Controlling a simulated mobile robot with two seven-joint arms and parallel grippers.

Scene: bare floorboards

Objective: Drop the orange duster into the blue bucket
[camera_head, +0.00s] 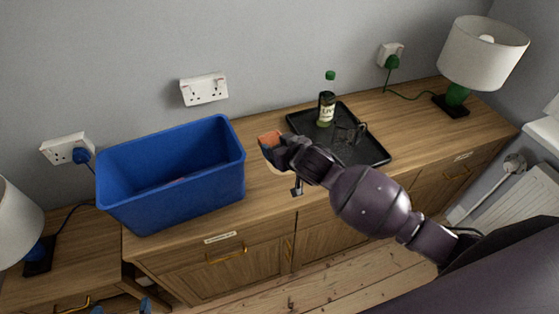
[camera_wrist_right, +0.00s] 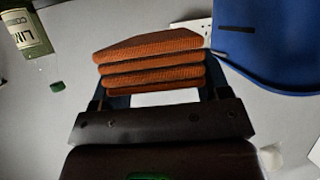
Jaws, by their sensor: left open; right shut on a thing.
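The orange duster (camera_head: 268,138) is a folded, layered orange cloth, and it fills the space between the fingers in the right wrist view (camera_wrist_right: 150,62). My right gripper (camera_head: 272,147) is shut on it, above the cabinet top just right of the blue bucket. The blue bucket (camera_head: 185,203) is a rectangular open-topped tub on the left end of the cabinet. Part of it shows at the upper right of the right wrist view (camera_wrist_right: 275,50). A small faint strip shows inside the bucket; I cannot tell what it is. My left gripper (camera_head: 121,308) shows only its blue fingertips, apart, at the bottom left edge.
A black tray (camera_head: 371,153) holds a green-capped bottle (camera_head: 326,108) and a dark wiry object (camera_head: 350,133), right of my right gripper. A white-shaded lamp (camera_head: 484,53) stands at the far right of the wooden cabinet (camera_head: 262,197). Another lamp (camera_head: 15,222) stands at the left edge.

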